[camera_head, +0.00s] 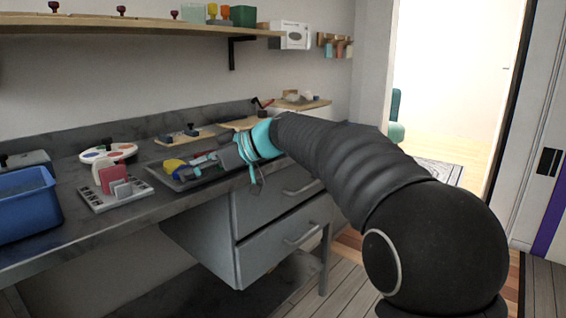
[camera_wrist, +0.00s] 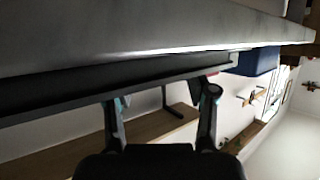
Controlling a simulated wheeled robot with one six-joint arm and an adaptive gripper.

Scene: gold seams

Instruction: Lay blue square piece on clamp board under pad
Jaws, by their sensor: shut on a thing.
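My gripper (camera_head: 222,158) reaches over a dark shallow tray (camera_head: 182,184) on the bench in the head view. In the wrist view my gripper (camera_wrist: 163,88) has its two fingers set apart, with their tips behind a long dark edge. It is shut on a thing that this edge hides. I cannot make out the blue square piece for sure in either view. A small board (camera_head: 242,124) with a dark upright, red-tipped clamp (camera_head: 260,104) stands at the back of the bench, partly behind my arm. Its pad is too small to tell.
Left on the bench are a blue bin (camera_head: 28,208), a white palette (camera_head: 108,152) and a rack (camera_head: 115,193) with pink and grey plates. Another board (camera_head: 187,138) holds dark blocks. A wall shelf (camera_head: 130,25) runs above. The front edge between rack and bin is clear.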

